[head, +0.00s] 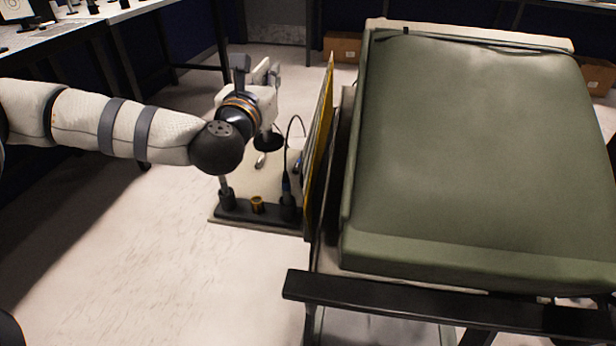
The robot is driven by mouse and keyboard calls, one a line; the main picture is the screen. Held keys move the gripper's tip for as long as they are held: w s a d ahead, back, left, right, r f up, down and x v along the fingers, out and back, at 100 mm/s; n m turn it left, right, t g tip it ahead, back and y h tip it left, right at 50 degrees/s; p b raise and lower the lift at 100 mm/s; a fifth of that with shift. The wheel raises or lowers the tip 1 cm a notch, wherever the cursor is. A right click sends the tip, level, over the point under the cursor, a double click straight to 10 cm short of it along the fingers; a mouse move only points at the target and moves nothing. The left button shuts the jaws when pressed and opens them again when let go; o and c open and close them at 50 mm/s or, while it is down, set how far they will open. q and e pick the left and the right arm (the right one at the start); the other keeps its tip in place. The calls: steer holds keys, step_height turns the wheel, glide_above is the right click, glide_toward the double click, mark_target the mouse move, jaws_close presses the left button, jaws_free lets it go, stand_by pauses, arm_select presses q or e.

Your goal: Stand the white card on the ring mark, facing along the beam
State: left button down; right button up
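My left gripper (257,72) is raised above a small light board, left of a tall yellow-edged panel. Its two finger parts point up and away from me, and a pale piece shows between or behind them. I cannot tell whether that piece is part of the gripper or a held card. A white upright panel with a round target (17,10) stands on the bench at the far top left; I cannot tell if it is the white card. I make out no ring mark or beam on the board. My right gripper is out of view.
The light board (240,178) carries a black bar with posts, a brass cylinder (257,204) and a cable. The yellow-edged panel (321,140) stands close on its right. A large green padded slab (480,150) fills the right.

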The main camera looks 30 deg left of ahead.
mark_target(270, 141)
arm_select(q)
step_height(270, 141, down, 10)
steer(key=b, duration=0.1)
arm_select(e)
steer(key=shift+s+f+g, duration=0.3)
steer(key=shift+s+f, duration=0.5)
arm_select(q)
steer(key=shift+a, duration=0.1)
steer(key=shift+f+b, duration=0.2)
steer(key=shift+b, duration=0.15)
steer(key=c, duration=1.8)
jaws_free()
steer(key=shift+r, duration=0.1)
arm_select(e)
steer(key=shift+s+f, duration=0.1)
